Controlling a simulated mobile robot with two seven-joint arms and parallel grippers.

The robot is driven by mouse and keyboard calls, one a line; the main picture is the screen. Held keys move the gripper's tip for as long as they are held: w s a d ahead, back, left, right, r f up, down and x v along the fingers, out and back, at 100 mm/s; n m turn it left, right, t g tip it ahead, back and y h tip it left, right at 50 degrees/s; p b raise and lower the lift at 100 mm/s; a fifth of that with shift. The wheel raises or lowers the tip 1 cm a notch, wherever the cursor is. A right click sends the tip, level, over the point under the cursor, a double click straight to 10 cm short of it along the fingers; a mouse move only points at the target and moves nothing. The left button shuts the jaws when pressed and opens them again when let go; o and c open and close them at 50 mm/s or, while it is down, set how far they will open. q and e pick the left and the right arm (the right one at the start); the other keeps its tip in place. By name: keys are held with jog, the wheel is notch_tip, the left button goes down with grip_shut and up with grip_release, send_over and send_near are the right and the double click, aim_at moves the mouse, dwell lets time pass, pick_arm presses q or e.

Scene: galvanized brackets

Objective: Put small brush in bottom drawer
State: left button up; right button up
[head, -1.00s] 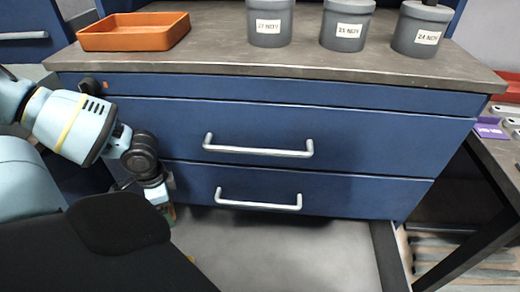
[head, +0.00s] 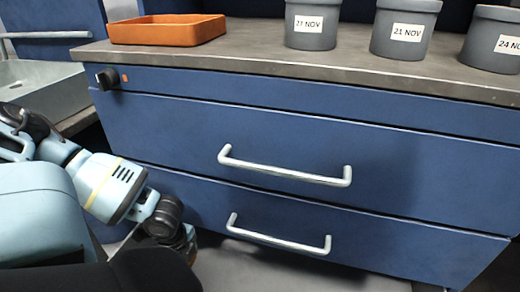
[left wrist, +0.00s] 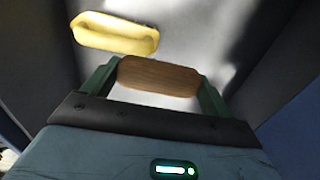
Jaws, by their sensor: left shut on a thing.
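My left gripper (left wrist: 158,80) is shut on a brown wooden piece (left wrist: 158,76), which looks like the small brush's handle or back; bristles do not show. In the head view my left gripper (head: 189,242) is at the lower left, beside the lower handled drawer front and mostly hidden by my arm. Below that front is a grey surface (head: 290,274), which looks like the floor of a pulled-out bottom drawer; most is cut off. In the left wrist view a yellow object (left wrist: 115,32) lies on a pale surface between dark sides, beyond the held piece. My right gripper is not in view.
Two blue drawer fronts with silver handles (head: 285,166) (head: 278,236) are shut. On the cabinet top (head: 255,55) stand an orange tray (head: 168,38) and grey dated canisters (head: 313,25). A pale grey surface (head: 45,88) lies at the left.

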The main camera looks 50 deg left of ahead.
pick_arm(q)
jog(key=w+d+b, duration=0.6)
jog(key=w+d, duration=0.3)
jog(key=d, duration=0.6)
jog(key=f+b, duration=0.1)
jog(key=f, duration=0.1)
jog(key=f+b, duration=0.1)
jog(key=f, duration=0.3)
jog(key=shift+s+a+b, duration=0.1)
jog(key=shift+a+b, duration=0.2)
jog(key=shift+b, duration=0.1)
jog(key=shift+f, duration=0.15)
notch_tip(320, 180, down, 5)
jog(key=b, duration=0.2)
jog(key=shift+f+b, duration=0.1)
jog(key=shift+b, duration=0.3)
jog(key=shift+f, duration=0.35)
jog(key=shift+r, duration=0.1)
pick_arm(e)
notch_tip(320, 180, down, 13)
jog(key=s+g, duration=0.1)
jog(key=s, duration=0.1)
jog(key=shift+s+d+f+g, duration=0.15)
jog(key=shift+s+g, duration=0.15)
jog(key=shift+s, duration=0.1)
